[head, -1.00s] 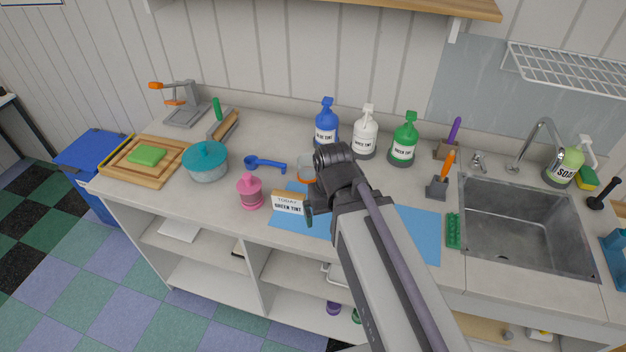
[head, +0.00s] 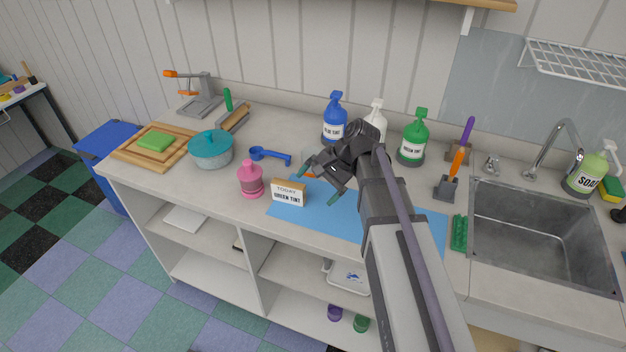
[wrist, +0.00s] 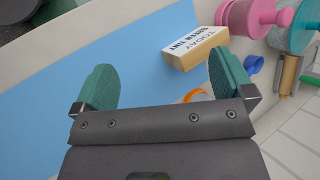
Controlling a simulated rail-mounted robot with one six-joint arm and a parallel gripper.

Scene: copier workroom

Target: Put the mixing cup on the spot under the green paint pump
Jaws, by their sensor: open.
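The mixing cup appears to be the pale cup with an orange part (head: 311,173) at the back left edge of the blue mat, mostly hidden behind my gripper. In the wrist view its orange part (wrist: 194,95) shows between the fingers, beyond the gripper body. My gripper (head: 322,182) is open and empty, with green fingertips apart; in the wrist view the fingers (wrist: 165,80) hold nothing. The green paint pump (head: 412,137) stands upright at the back of the counter. The spot at its foot is dark, and no cup stands there. A sign (head: 289,193) reads "TODAY GREEN TINT".
The blue pump (head: 334,118) and white pump (head: 376,118) stand left of the green one; my arm partly covers the white one. A pink bottle (head: 250,181), blue scoop (head: 271,155) and teal pot (head: 211,150) stand left. The sink (head: 540,235) is right. The blue mat (head: 415,222) has bare room.

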